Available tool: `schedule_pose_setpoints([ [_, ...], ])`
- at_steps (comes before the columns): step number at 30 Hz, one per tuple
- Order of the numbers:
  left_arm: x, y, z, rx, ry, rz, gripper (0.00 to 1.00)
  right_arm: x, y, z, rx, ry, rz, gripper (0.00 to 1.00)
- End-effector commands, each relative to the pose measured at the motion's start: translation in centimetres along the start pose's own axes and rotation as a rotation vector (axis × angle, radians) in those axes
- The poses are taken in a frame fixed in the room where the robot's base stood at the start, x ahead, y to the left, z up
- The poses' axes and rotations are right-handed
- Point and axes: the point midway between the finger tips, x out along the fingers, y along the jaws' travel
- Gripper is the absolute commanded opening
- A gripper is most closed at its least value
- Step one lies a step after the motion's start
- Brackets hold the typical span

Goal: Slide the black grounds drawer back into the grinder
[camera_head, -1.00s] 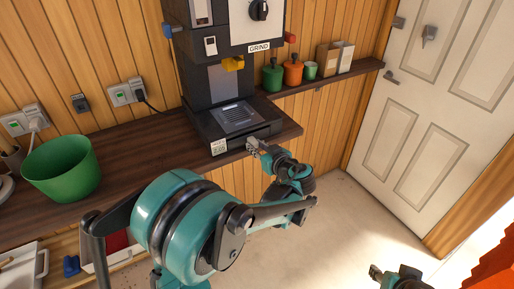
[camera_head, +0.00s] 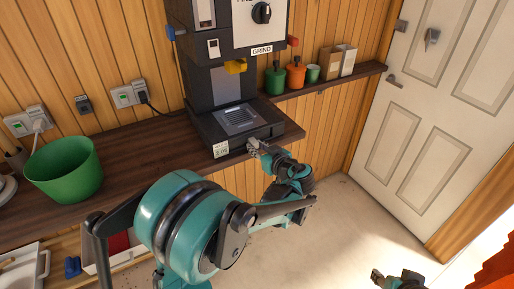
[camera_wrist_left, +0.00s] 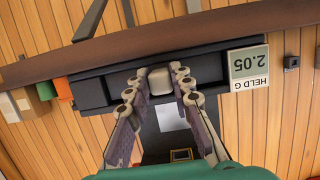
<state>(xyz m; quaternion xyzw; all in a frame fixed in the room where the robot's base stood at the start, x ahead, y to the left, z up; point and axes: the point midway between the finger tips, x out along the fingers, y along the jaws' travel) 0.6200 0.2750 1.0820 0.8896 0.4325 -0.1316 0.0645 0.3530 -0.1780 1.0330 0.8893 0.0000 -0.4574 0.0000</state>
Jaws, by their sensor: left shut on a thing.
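The black grounds drawer (camera_head: 243,143) sits low in the front of the dark grinder (camera_head: 204,92). In the left wrist view, the drawer's dark front (camera_wrist_left: 205,75) runs across the picture, with a pale knob (camera_wrist_left: 160,80) at its middle. My left gripper (camera_head: 257,147) is at the drawer front in the head view. Its fingertips (camera_wrist_left: 160,92) are closed around the pale knob. How far the drawer stands out is hard to tell. My right gripper (camera_head: 378,277) shows only partly at the bottom, away from the grinder, and its jaw state is unclear.
The grinder stands on a dark wooden shelf (camera_head: 125,160). A display reading 2.05 (camera_head: 221,149) is left of the drawer front. A green bucket (camera_head: 65,172) stands at left. Orange and green canisters (camera_head: 296,76) stand at right. The floor near the door (camera_head: 430,130) is clear.

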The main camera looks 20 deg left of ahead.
Motion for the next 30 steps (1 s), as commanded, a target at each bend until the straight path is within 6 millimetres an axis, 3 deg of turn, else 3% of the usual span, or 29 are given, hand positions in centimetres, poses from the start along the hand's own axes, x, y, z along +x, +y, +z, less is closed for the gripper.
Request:
schedule_pose_setpoints([
  [7,0.3,0.0,-0.1,0.000,0.000,-0.001,0.00,0.1,0.0,0.0,0.000,0.000,0.000,0.40],
  [8,0.3,0.0,-0.1,0.000,0.000,-0.001,0.29,0.1,0.0,0.0,0.000,0.000,0.000,0.40],
  [10,0.3,0.0,-0.1,0.000,0.000,0.000,0.46,0.1,0.0,0.0,0.000,0.000,0.000,0.40],
  [20,0.1,0.0,-0.1,0.000,0.000,0.000,0.46,0.0,0.0,0.0,0.000,0.000,0.000,0.40],
  [30,-1.9,0.1,-0.1,0.001,0.000,0.002,0.46,-0.4,0.0,-0.3,0.000,0.000,0.000,0.40],
])
